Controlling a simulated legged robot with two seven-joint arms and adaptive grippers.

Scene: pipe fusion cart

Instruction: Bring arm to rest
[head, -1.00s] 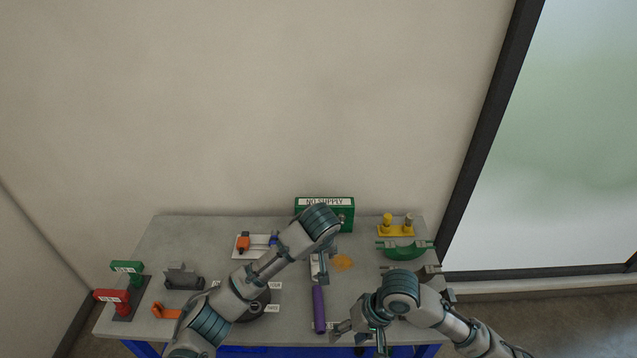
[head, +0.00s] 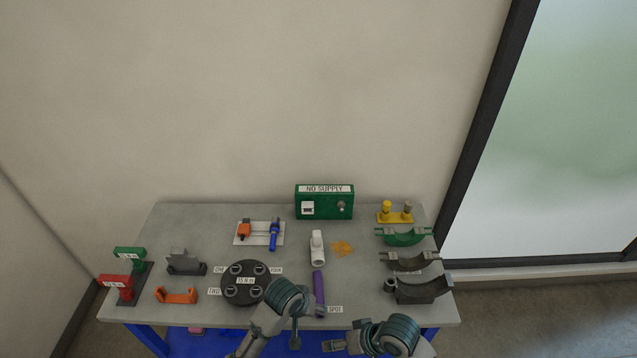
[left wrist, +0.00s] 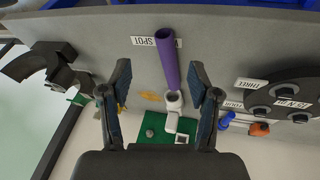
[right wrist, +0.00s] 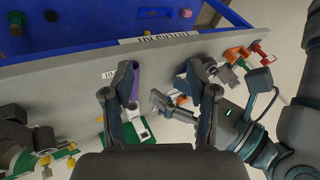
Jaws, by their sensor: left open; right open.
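My left gripper (head: 296,336) hangs at the front edge of the cart, low and near the middle. In the left wrist view its two fingers (left wrist: 160,72) are spread with nothing held; the purple pipe and white fitting lie beyond them on the top. My right gripper (head: 338,344) is at the front edge too, a little right of the left one. In the right wrist view its fingers (right wrist: 160,74) are apart and empty. My left arm shows at the right of that view. The two grippers are close together but appear apart.
The grey cart top (head: 210,222) holds a purple pipe (head: 319,287), a white fitting (head: 317,250), a black round holder (head: 244,294), a green box (head: 324,208), and curved green and grey saddles (head: 405,262) at right. Red and green stands (head: 117,283) are at left. The back wall is clear.

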